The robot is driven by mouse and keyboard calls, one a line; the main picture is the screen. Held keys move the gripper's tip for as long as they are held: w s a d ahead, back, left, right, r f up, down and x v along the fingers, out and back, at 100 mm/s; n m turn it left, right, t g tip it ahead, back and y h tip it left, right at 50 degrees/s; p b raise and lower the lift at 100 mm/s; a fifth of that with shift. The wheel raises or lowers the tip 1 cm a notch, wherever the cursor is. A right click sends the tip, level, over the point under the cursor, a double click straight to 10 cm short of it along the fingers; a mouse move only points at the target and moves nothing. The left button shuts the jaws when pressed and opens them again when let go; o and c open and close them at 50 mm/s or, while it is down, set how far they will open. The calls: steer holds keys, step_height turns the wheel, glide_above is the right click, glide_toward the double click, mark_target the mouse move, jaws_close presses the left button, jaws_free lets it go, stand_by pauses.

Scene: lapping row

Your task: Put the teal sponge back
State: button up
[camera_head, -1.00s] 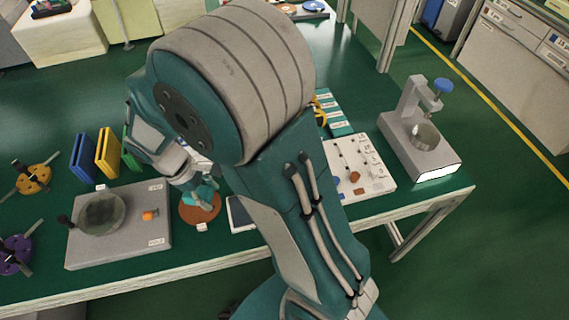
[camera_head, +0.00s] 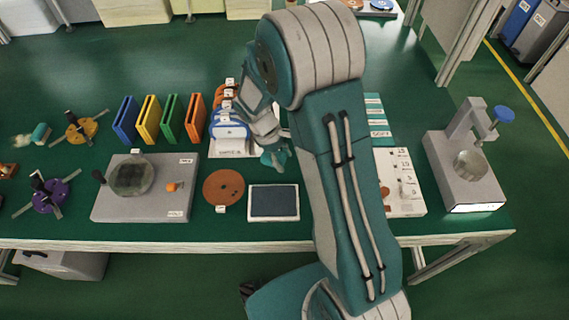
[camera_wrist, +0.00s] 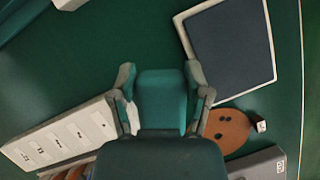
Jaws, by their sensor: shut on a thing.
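My gripper (camera_head: 272,153) is shut on a teal block, which I take for the teal sponge (camera_wrist: 162,98). In the wrist view the sponge sits between the two grey fingers. In the wrist view the pad (camera_wrist: 228,45) lies ahead to the right, apart from the sponge. My arm hides part of the table behind it.
A brown disc (camera_head: 223,187) lies left of the pad. A grey plate machine (camera_head: 145,205), coloured upright holders (camera_head: 148,120) and another small teal piece (camera_head: 40,133) stand farther left. A white board (camera_head: 405,195) and a grey press stand (camera_head: 465,185) are on the right.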

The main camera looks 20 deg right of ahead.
mark_target(285, 172)
steer(key=shift+w+d+f, duration=0.35)
steer(key=shift+w+f, duration=0.1)
steer(key=shift+f, duration=0.3)
steer(key=shift+w+a+f, duration=0.4)
steer(key=shift+w+f, duration=0.15)
steer(key=shift+f, duration=0.25)
step_height(285, 172, down, 3)
steer(key=shift+r, duration=0.2)
steer(key=shift+d+f, duration=0.15)
steer(key=shift+f, duration=0.05)
steer(key=shift+d, duration=0.3)
steer(key=o, duration=1)
steer(key=shift+a, duration=0.1)
steer(key=shift+o, duration=0.5)
steer(key=shift+a, duration=0.3)
